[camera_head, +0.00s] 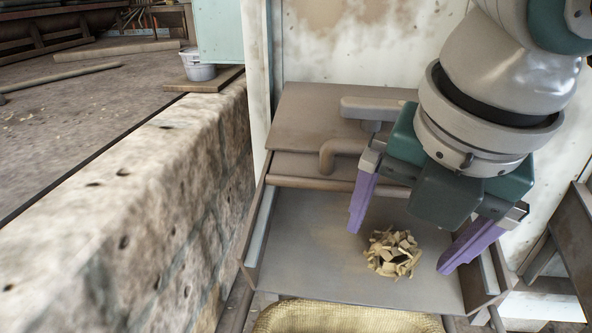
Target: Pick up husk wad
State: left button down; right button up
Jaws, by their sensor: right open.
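The husk wad (393,254) is a small clump of pale tan flakes. It lies on the grey metal tray (310,255), right of the tray's middle. My right gripper (400,245) is open, with its two purple fingers apart, one to the left of the wad and one to the right. The fingers look clear of the wad, and nothing is held. How high the fingertips are above the tray is hard to tell. My left gripper is not in view.
The tray has raised side walls, and a brown bar and handle (340,150) stand behind it. A woven sack (345,318) is below the front edge. A rough stone wall (130,220) runs along the left. A white bucket (197,66) stands at the back left.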

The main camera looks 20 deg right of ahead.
jog(key=shift+x, duration=0.95)
jog(key=shift+c, duration=0.2)
jog(key=c, duration=1.4)
